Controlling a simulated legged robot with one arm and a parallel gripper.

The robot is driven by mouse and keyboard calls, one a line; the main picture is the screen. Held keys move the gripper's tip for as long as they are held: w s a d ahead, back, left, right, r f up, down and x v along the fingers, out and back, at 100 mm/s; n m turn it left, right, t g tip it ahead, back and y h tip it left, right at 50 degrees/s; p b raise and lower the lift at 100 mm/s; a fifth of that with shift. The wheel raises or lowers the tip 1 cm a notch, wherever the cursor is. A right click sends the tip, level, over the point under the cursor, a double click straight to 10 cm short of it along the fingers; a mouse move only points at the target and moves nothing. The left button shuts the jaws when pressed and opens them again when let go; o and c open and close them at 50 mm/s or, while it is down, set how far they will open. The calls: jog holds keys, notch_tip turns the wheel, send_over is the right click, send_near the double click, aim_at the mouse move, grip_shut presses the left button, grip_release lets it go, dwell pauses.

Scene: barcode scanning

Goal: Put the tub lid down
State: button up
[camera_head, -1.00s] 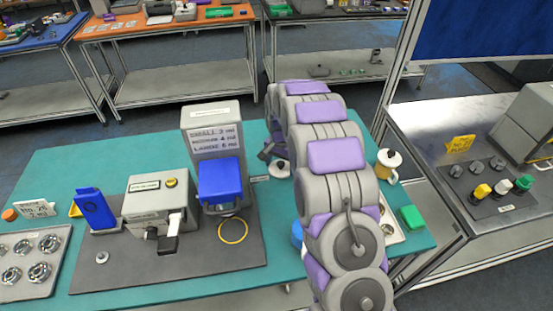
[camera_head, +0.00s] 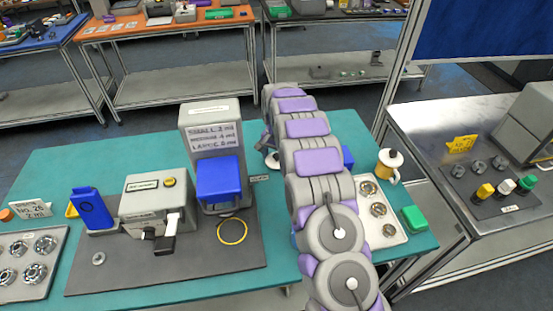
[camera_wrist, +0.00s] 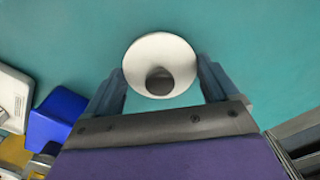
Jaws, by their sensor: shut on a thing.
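The tub lid (camera_wrist: 150,52) is a round white disc with a dark knob in the wrist view. In the head view only a white sliver of the lid (camera_head: 272,161) shows left of my arm, and my gripper is mostly hidden behind the arm. A blue object (camera_wrist: 57,118), perhaps the tub, stands left of my gripper in the wrist view.
The teal table (camera_head: 85,150) is bare around the lid. A pale tray (camera_head: 395,238) with metal parts, a white-lidded jug (camera_head: 388,166) and a green box (camera_head: 413,219) are right of my arm. A grey dispenser (camera_head: 211,125) with a blue front stands to the left.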

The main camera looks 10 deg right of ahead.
jog(key=shift+f, duration=0.5)
jog(key=shift+r, duration=0.1)
jog(key=o, duration=0.8)
